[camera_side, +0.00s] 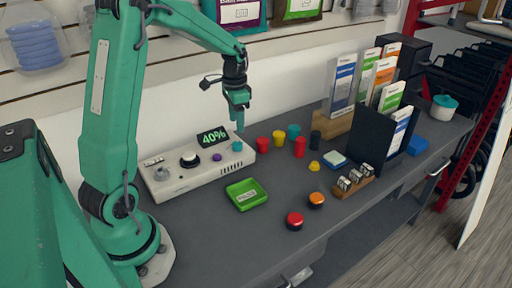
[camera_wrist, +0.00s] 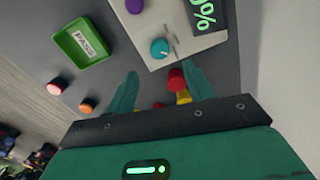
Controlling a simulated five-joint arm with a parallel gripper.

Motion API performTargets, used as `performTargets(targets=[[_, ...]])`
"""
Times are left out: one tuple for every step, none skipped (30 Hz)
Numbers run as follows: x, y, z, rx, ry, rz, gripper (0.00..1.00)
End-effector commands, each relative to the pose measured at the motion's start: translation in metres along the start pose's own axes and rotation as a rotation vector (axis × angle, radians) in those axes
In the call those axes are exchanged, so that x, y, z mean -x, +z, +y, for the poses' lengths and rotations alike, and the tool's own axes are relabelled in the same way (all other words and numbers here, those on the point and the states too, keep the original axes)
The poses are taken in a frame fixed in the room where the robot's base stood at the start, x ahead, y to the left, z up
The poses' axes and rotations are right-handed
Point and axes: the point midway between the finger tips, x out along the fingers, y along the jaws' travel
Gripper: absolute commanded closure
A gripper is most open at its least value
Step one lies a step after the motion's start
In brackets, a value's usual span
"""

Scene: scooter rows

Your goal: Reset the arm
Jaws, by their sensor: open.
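My green arm reaches over the bench, and my gripper (camera_side: 240,122) hangs above the right end of a white control panel (camera_side: 165,187). In the wrist view my gripper (camera_wrist: 162,82) has its two green fingers spread apart, with nothing held between them. Past the fingers, the panel (camera_wrist: 190,45) shows a teal knob (camera_wrist: 160,48) and a purple knob (camera_wrist: 134,6). The panel's display (camera_side: 213,136) reads 40%. Red and yellow pieces show partly behind the right finger in the wrist view.
A green tray (camera_side: 232,204) marked PASS lies in front of the panel. Red (camera_side: 295,220) and orange (camera_side: 316,199) buttons sit near the front edge. Several coloured cups, a black holder (camera_side: 366,135) and upright boxes stand to the right. The bench front-left is clear.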

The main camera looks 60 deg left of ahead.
Motion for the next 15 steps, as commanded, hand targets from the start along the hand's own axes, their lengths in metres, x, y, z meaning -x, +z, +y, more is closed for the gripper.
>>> performTargets(targets=[[0.000, 0.000, 0.000, 0.000, 0.000, 0.000, 0.48], [0.000, 0.000, 0.000, 0.000, 0.000, 0.000, 0.48], [0.000, 0.000, 0.000, 0.000, 0.000, 0.000, 0.48], [0.000, 0.000, 0.001, 0.000, -0.001, 0.001, 0.48], [0.001, 0.000, 0.001, 0.001, -0.001, 0.002, 0.48], [0.002, 0.000, 0.003, 0.001, -0.003, 0.004, 0.48], [0.004, 0.000, 0.004, 0.002, -0.004, 0.006, 0.48], [0.005, 0.000, 0.005, 0.003, -0.006, 0.008, 0.48], [0.008, 0.000, 0.008, 0.004, -0.010, 0.013, 0.48], [0.011, 0.001, 0.011, 0.005, -0.013, 0.018, 0.48], [0.014, 0.001, 0.013, 0.008, -0.016, 0.022, 0.48], [0.018, 0.002, 0.018, 0.012, -0.021, 0.029, 0.48], [0.022, 0.002, 0.022, 0.014, -0.024, 0.035, 0.48], [0.026, 0.003, 0.026, 0.016, -0.029, 0.042, 0.48], [0.032, 0.004, 0.032, 0.022, -0.034, 0.052, 0.48]])
